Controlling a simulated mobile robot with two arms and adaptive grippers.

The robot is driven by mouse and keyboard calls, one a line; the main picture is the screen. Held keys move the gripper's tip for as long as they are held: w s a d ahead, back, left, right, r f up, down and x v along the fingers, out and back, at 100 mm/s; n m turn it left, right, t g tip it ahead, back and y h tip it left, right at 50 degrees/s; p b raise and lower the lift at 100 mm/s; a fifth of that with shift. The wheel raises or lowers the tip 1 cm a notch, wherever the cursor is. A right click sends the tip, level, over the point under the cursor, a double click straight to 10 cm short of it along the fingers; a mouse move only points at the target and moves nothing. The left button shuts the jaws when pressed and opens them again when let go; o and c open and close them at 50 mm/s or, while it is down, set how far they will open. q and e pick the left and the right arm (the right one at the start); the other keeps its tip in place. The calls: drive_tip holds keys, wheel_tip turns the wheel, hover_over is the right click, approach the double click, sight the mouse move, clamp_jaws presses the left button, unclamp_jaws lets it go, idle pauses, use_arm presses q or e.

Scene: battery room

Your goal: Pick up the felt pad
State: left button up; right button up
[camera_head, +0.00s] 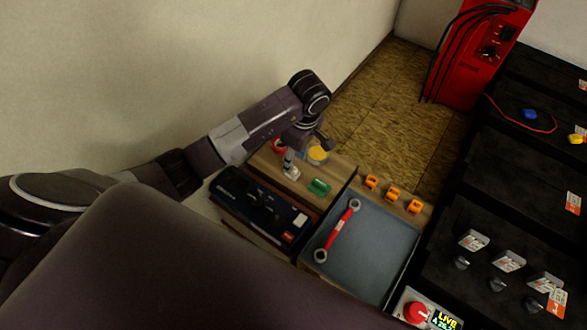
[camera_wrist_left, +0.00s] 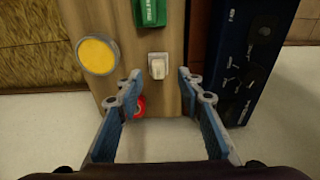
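A small pale block on a grey square base, likely the felt pad (camera_wrist_left: 158,66), lies on the wooden board (camera_wrist_left: 170,25) in the left wrist view. It also shows in the head view (camera_head: 291,172), partly covered by a finger of my left gripper. My left gripper (camera_wrist_left: 159,82) is open and empty, its blue-grey fingers spread above the board. In the wrist view the block appears between and just beyond the fingertips. I cannot tell the height gap. My right gripper is in neither view.
Near the block are a yellow-topped round tin (camera_head: 318,154), a green box (camera_head: 319,187) and a red ring (camera_wrist_left: 139,106). A dark blue device (camera_head: 258,207) and a grey tray (camera_head: 375,250) with a red-handled wrench (camera_head: 338,231) lie alongside. Orange clips (camera_head: 392,194) stand behind the tray.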

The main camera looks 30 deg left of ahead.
use_arm(q)
drive_tip(key=f, duration=0.2)
drive_tip(key=shift+a+f+p, duration=0.3)
drive_tip(key=shift+f+p, duration=0.05)
drive_tip(key=shift+p, duration=0.05)
drive_tip(key=shift+w+a+f, duration=0.15)
drive_tip(key=shift+w+f, duration=0.05)
drive_tip(key=shift+f, duration=0.75)
drive_tip(key=c, duration=0.8)
clamp_jaws()
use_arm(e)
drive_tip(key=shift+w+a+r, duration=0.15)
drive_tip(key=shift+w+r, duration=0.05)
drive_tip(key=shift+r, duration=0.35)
